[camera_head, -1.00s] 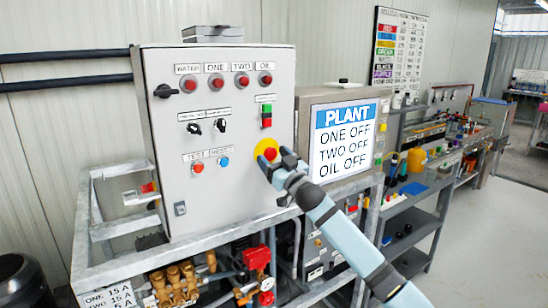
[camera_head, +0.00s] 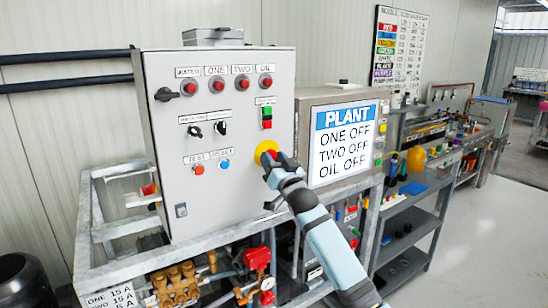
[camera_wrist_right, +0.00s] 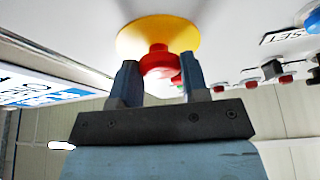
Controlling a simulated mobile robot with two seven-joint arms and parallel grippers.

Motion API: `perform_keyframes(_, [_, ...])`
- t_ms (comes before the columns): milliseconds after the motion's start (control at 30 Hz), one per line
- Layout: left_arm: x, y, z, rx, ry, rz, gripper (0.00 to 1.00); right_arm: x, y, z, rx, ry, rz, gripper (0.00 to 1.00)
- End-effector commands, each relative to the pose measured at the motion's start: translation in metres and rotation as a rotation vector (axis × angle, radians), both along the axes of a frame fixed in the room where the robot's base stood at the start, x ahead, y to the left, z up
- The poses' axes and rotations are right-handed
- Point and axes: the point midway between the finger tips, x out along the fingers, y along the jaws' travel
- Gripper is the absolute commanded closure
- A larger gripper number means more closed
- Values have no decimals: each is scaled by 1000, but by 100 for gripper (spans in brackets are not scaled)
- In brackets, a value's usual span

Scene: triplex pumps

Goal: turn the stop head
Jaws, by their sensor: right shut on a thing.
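The stop head is a red mushroom knob on a yellow round plate (camera_head: 266,151) on the front of the grey control cabinet. In the right wrist view the red head (camera_wrist_right: 158,62) sits between the two fingers, in front of the yellow disc (camera_wrist_right: 160,36). My right gripper (camera_head: 270,162) is shut on the red head; in the wrist view its fingers (camera_wrist_right: 157,75) flank the head on both sides. In the head view the fingers hide part of the head. My left gripper is not in view.
The grey cabinet (camera_head: 222,200) carries lamps, switches and buttons to the left of the stop head. A PLANT screen (camera_head: 342,141) stands close to its right, reading ONE OFF, TWO OFF, OIL OFF. Brass and red pump parts (camera_head: 178,285) lie below on the frame.

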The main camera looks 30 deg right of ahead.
Motion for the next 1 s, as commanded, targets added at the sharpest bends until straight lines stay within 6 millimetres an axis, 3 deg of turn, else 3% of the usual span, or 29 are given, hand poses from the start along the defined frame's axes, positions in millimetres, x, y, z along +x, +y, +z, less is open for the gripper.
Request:
perform_keyframes(200, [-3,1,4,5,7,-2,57,0,1,2,122,0,0,82])
perform_keyframes(567, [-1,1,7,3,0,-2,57,0,0,1,134,-1,0,82])
perform_keyframes(600, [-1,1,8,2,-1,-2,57,0,0,1,133,-1,0,49])
perform_keyframes(667, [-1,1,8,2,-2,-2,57,0,1,1,133,-1,0,36])
perform_keyframes(1000, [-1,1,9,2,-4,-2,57,-2,1,-1,133,0,0,32])
